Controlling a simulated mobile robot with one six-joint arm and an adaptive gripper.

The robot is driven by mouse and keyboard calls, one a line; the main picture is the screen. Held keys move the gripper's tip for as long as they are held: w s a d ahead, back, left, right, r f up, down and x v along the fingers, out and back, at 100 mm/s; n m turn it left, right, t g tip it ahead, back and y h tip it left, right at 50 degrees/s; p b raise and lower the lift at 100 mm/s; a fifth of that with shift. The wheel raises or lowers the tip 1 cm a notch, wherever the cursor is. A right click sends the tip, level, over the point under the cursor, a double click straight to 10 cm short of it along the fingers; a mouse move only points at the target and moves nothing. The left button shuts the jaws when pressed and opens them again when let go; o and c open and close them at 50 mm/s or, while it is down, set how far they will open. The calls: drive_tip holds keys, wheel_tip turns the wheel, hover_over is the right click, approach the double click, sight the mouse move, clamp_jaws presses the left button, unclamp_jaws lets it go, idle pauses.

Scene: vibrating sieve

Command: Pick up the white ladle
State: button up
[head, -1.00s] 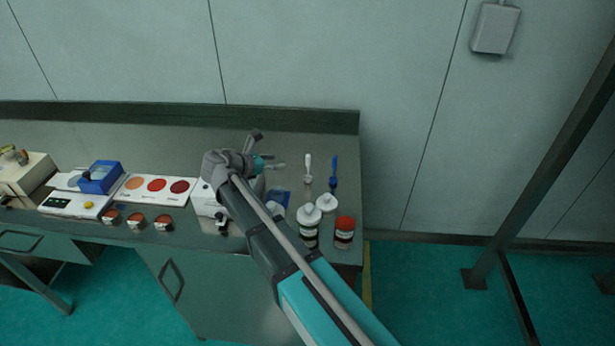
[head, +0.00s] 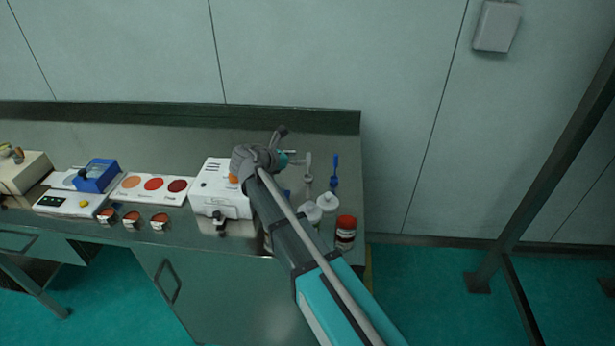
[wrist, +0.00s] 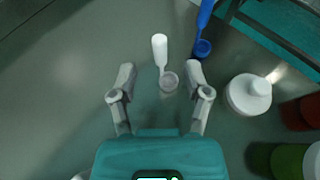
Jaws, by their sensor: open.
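In the head view the ladle (head: 308,182) is beside the end of my arm. My gripper (wrist: 160,80) is open and empty. Its two fingers stand to either side of the ladle's bowl in the wrist view, with a gap on both sides. The height of the fingers above the bench is hard to tell. In the head view my gripper (head: 300,158) is partly hidden by the wrist.
A white lidded container (wrist: 248,94) and a red-capped jar (head: 346,230) stand to the right. A white machine (head: 215,190) stands left of my arm. Bench left of the ladle is clear.

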sight(309, 164)
drive_tip(key=b+x, duration=0.2)
drive_tip(key=x, duration=0.2)
drive_tip(key=shift+w+f, duration=0.1)
drive_tip(key=shift+f, duration=0.1)
drive_tip(key=shift+w+d+f, duration=0.1)
drive_tip(key=shift+w+d, duration=0.2)
drive_tip(key=shift+d, duration=0.1)
drive_tip(key=shift+c, duration=0.2)
clamp_jaws()
idle(0.3)
